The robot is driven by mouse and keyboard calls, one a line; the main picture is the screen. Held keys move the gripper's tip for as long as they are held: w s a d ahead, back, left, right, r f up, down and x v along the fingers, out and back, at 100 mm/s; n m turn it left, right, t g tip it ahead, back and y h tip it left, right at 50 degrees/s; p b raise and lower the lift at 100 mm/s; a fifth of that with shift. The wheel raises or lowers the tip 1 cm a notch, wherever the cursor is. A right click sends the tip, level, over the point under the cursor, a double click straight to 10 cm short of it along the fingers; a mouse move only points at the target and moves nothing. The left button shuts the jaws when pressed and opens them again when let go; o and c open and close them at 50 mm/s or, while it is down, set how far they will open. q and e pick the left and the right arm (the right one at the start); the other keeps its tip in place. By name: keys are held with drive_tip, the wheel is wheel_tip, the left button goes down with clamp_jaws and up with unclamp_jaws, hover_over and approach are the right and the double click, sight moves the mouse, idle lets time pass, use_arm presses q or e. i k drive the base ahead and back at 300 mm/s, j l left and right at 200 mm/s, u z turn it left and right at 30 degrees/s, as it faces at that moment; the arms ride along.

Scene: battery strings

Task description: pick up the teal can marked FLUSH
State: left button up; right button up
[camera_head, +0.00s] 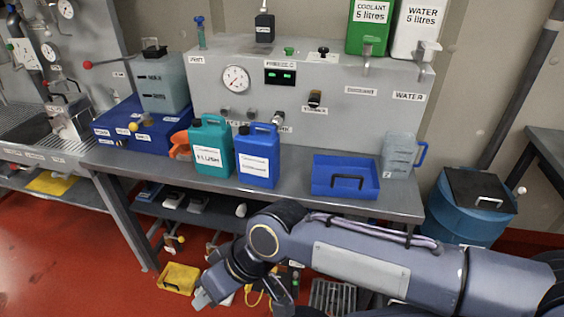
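The teal can (210,138) stands upright on the grey bench, left of centre. Its white label reads FLUSH, and its handle is on top. A blue can (257,157) with a white label stands close on its right. My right arm comes in from the right and crosses in front of the bench. My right gripper (203,298) is low at the bottom of the view, below and in front of the bench, well apart from the teal can. Its fingers are small and partly turned away, so I cannot tell how far they are open. My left gripper is not in view.
An orange funnel-like item (180,146) lies close left of the teal can, beside a blue box (120,128). A blue tray (333,188) and a clear jug (398,152) stand to the right. The bench's front edge (300,203) lies between my gripper and the cans.

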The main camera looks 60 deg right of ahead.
sight(212, 143)
drive_tip(key=z, duration=1.65)
